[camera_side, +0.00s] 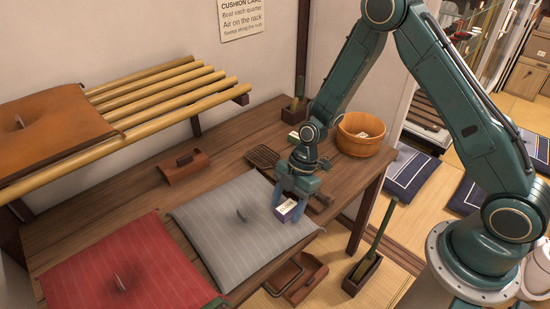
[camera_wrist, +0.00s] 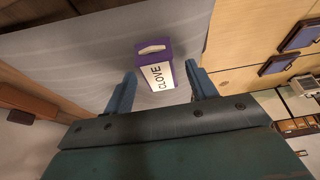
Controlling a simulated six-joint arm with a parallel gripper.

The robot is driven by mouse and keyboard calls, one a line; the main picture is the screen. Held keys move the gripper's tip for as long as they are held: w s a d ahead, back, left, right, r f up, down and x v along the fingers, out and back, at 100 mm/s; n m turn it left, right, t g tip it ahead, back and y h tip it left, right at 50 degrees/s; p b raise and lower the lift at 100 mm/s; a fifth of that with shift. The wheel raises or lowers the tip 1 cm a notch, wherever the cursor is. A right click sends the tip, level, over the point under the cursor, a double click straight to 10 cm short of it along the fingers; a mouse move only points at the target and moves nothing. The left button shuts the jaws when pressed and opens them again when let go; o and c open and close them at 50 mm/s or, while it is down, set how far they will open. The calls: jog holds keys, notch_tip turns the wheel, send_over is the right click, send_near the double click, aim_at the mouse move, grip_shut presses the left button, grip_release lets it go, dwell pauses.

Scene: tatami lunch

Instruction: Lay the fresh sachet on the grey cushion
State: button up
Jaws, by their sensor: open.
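A small purple sachet with a white label reading CLOVE (camera_wrist: 155,68) rests on the grey striped cushion (camera_side: 225,215), near its right corner; the cushion also fills much of the wrist view (camera_wrist: 75,60). In the side view the sachet (camera_side: 287,211) shows below my gripper (camera_side: 288,203). My gripper is open, its two blue fingers on either side of the sachet. In the wrist view a gap shows between the sachet and each finger (camera_wrist: 161,88). The sachet's underside is hidden.
A red cushion (camera_side: 120,270) lies left of the grey one. A wooden tub (camera_side: 365,134), a small green-and-white box (camera_side: 293,137) and a dark woven beater (camera_side: 263,156) are behind. A brown-orange cushion (camera_side: 60,122) sits on the bamboo rack (camera_side: 180,93). A brown wooden carrier (camera_side: 184,167) stands at back left.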

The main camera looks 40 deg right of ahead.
jog(key=v, duration=1.2)
jog(key=shift+r, duration=0.2)
dwell(0.4)
jog(key=s+d+r+m+t+h, duration=0.1)
jog(key=s+r+m, duration=0.3)
jog(key=r, duration=0.4)
jog(key=s+d+r+m+t+h, duration=0.1)
jog(key=s+r+m+t+h, duration=0.1)
jog(key=s+r+m, duration=0.35)
jog(key=s+d+r+m+t, duration=0.1)
jog(key=s+r+m, duration=0.3)
jog(key=s, duration=0.2)
jog(key=s+d+r+m+t+h, duration=0.1)
jog(key=s+r+m, duration=0.3)
jog(key=s, duration=0.2)
jog(key=shift+s+d+t, duration=0.15)
jog(key=shift+d+t, duration=0.15)
jog(key=shift+d, duration=0.1)
jog(key=shift+m, duration=0.25)
